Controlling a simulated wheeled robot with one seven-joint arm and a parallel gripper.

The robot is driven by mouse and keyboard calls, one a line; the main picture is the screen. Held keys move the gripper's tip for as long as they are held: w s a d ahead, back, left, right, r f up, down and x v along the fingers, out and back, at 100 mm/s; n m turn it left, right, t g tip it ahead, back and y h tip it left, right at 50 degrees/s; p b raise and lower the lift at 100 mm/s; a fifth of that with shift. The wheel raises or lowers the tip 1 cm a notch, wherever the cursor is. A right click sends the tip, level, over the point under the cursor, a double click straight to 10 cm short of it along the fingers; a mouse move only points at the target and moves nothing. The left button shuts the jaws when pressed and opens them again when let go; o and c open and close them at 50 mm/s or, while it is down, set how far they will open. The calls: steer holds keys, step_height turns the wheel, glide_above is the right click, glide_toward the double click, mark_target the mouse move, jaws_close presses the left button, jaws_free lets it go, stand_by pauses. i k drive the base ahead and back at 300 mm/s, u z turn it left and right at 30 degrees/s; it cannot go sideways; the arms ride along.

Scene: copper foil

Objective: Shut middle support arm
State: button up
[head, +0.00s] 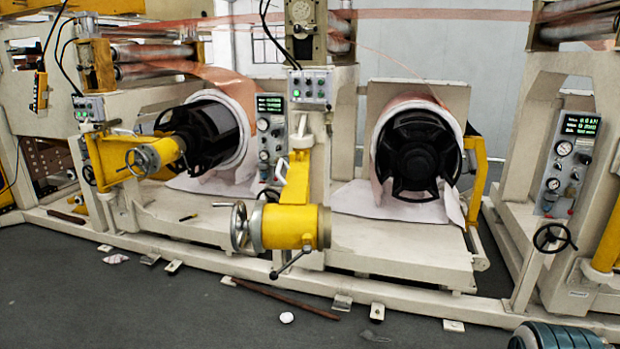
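The middle support arm (295,185) is yellow and hinged on the cream post at the picture's center. It is swung out toward me, away from the copper roll to its right. Its thick yellow end cylinder (290,227) carries a handwheel (240,227) on the left and a dark lever (289,264) below. The black hub (418,157) of the right-hand roll faces me uncovered, with a gap between it and the arm. My gripper is not in view.
The left support arm (104,161) stands in front of the left roll's black core (215,135). Another yellow arm (608,238) is cut off at the right edge. A brown rod (285,299), a white disc (287,317) and floor brackets lie along the base. The grey floor in front is mostly clear.

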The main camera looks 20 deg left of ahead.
mark_target(289, 223)
steer(key=k, duration=0.6)
steer(key=u, duration=0.6)
steer(key=i, duration=0.4)
steer(key=u, duration=0.75)
steer(key=i, duration=0.65)
steer(key=z, duration=0.4)
steer(key=i, duration=0.8)
steer(key=z, duration=0.8)
